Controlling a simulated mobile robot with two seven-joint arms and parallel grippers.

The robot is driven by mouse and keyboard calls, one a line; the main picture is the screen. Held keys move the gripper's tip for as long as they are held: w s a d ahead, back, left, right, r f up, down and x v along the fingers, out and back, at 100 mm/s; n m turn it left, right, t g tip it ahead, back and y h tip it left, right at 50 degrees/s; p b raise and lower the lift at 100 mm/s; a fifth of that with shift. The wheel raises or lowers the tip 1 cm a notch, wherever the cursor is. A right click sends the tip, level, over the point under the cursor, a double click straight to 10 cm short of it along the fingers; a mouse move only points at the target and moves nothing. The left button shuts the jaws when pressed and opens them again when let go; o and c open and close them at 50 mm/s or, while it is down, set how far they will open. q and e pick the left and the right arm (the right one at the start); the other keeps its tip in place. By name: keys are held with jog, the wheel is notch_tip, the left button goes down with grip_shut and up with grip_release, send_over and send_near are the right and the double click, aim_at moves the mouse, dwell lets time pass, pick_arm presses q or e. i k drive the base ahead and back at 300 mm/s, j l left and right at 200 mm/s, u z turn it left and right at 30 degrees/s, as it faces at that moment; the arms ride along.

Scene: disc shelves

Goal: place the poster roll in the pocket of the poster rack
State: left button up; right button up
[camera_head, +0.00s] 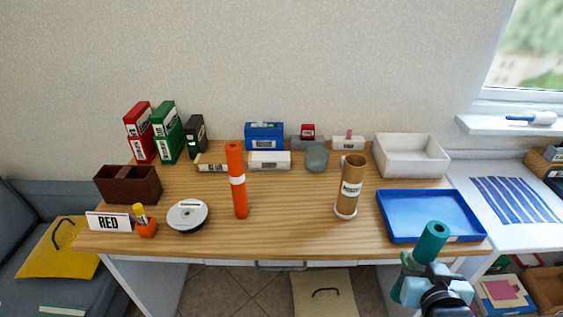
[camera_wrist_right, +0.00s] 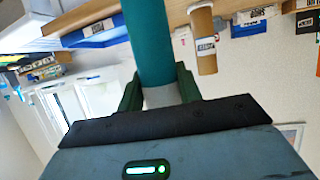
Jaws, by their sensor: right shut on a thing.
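A teal poster roll (camera_head: 432,242) stands nearly upright, slightly tilted, in my right gripper (camera_head: 420,264), in front of the table's right front edge. In the wrist view the green fingers (camera_wrist_right: 160,94) are shut on the teal roll (camera_wrist_right: 147,45) near its pale band. A brown upright tube (camera_head: 351,180) with a white label and pale base ring stands on the table, left of and beyond the gripper; it looks like the poster rack's pocket. This tube (camera_wrist_right: 205,45) appears upside down in the wrist view. The roll is apart from it. My left gripper is out of view.
A blue tray (camera_head: 384,218) lies between the gripper and the white bin (camera_head: 410,172). An orange roll (camera_head: 238,185) stands left of the brown tube, with a disc stack (camera_head: 187,214) further left. A grey cup (camera_head: 316,157) stands behind. Bare wood separates the orange roll and tube.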

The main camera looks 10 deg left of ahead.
aim_at(149, 196)
jog(key=j+u, duration=0.25)
jog(key=j, duration=1.3)
